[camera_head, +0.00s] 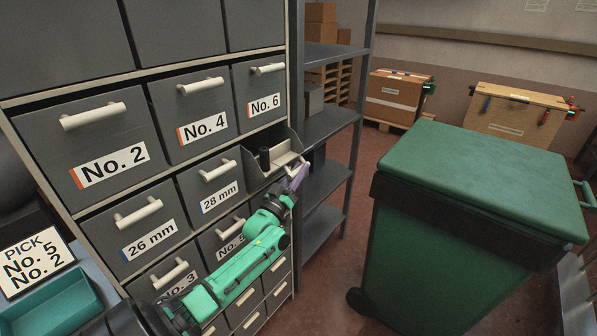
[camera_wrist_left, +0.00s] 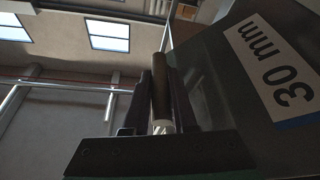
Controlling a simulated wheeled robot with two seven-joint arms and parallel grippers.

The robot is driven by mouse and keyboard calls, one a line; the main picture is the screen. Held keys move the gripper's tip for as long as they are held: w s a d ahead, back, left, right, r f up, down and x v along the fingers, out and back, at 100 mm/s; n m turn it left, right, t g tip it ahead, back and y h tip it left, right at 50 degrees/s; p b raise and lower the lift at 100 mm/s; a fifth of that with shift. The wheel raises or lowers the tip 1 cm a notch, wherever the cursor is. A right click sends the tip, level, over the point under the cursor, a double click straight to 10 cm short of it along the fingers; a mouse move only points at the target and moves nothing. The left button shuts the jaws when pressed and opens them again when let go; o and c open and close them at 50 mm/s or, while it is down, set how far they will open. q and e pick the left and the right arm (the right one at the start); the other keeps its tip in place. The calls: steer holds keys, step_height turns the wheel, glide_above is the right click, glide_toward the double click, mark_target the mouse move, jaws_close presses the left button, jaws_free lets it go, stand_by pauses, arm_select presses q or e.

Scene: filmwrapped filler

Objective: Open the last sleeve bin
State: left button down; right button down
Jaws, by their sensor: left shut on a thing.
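The 30 mm bin (camera_head: 254,172) is the right-hand bin in the sleeve row of the grey cabinet, right of the 28 mm bin (camera_head: 210,186) and 26 mm bin (camera_head: 142,226). It stands out from the cabinet face with its top open, and a dark cylinder (camera_head: 264,159) and pale parts show inside. My left gripper (camera_head: 296,177) is at its front, shut on its handle. In the left wrist view the handle (camera_wrist_left: 162,88) lies between my dark fingers, beside the 30 mm label (camera_wrist_left: 272,66). The head view hides most of the bin's front. My right gripper is not in view.
Bins No. 2 (camera_head: 98,150), No. 4 (camera_head: 198,115) and No. 6 (camera_head: 260,92) sit shut above. A dark shelf rack (camera_head: 330,122) stands close to the right of the cabinet. A green wheeled bin (camera_head: 470,185) stands further right. A pick card (camera_head: 32,262) is at lower left.

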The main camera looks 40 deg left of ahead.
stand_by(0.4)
arm_select(q)
steer(key=shift+a+r+n+y+p, duration=0.3)
steer(key=shift+r+n+p, duration=0.4)
steer(key=shift+p, duration=0.1)
steer(key=shift+a+f, duration=0.1)
steer(key=shift+f, duration=0.1)
steer(key=c, duration=1)
jaws_free()
steer(key=b+v, duration=0.2)
steer(key=v, duration=1.2)
steer(key=shift+s+b, duration=0.4)
steer(key=shift+r, duration=0.1)
